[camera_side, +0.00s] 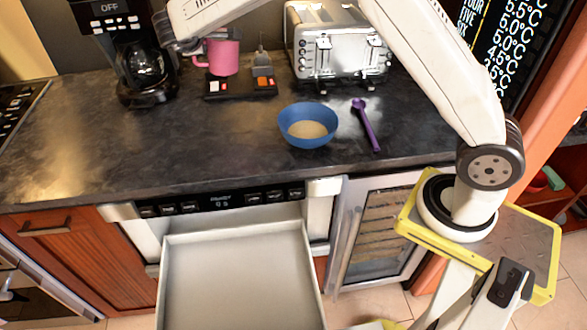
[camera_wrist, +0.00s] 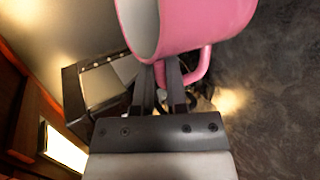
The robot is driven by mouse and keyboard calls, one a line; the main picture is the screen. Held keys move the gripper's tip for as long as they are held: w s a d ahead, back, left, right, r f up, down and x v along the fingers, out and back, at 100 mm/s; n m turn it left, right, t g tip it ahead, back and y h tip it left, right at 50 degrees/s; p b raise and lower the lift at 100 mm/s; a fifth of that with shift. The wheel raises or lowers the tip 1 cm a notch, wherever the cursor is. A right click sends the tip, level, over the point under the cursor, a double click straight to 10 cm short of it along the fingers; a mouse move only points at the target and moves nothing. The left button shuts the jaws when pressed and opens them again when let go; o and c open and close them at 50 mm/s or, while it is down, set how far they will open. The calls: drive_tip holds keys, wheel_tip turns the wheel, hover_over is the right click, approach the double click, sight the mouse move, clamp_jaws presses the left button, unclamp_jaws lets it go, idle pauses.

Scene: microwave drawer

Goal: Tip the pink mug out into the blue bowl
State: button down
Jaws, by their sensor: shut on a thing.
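The pink mug (camera_side: 223,56) is upright at the back of the counter, over a black tray. I cannot tell whether it touches the tray. My gripper (camera_side: 192,50) is at the mug's left side, shut on its handle. In the wrist view the mug (camera_wrist: 205,22) fills the top, with its handle between the fingers of my gripper (camera_wrist: 168,84). The mug's contents are not visible. The blue bowl (camera_side: 292,127) stands on the counter to the right and nearer the front, with something beige inside.
A black coffee maker (camera_side: 139,62) stands close left of my gripper. The black tray (camera_side: 240,92) also holds small items. A silver toaster (camera_side: 338,48) is behind the bowl, and a purple spoon (camera_side: 367,126) lies right of it. An open drawer (camera_side: 240,275) juts out below the counter.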

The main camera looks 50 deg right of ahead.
drive_tip(key=d+m+g, duration=0.2)
drive_tip(key=s+d+m+g+h, duration=0.1)
drive_tip(key=d+m, duration=0.1)
drive_tip(key=d, duration=0.1)
drive_tip(key=s+d+m+g+h, duration=0.1)
drive_tip(key=d+m+g, duration=0.1)
drive_tip(key=d, duration=0.1)
drive_tip(key=shift+r+g, duration=0.25)
drive_tip(key=shift+g, duration=0.05)
drive_tip(key=s+d+f+m+g+y, duration=0.3)
drive_tip(key=s+d+m+g, duration=0.2)
drive_tip(key=s+m+g, duration=0.2)
drive_tip(key=shift+f+m+g, duration=0.3)
drive_tip(key=shift+m+g, duration=0.5)
drive_tip(key=shift+m, duration=0.6)
drive_tip(key=shift+s, duration=0.1)
wheel_tip(320, 180, down, 3)
drive_tip(key=shift+r, duration=0.1)
drive_tip(key=shift+s+a+r+m+t, duration=0.2)
drive_tip(key=shift+s+r+m+t, duration=0.15)
drive_tip(key=shift+t, duration=0.15)
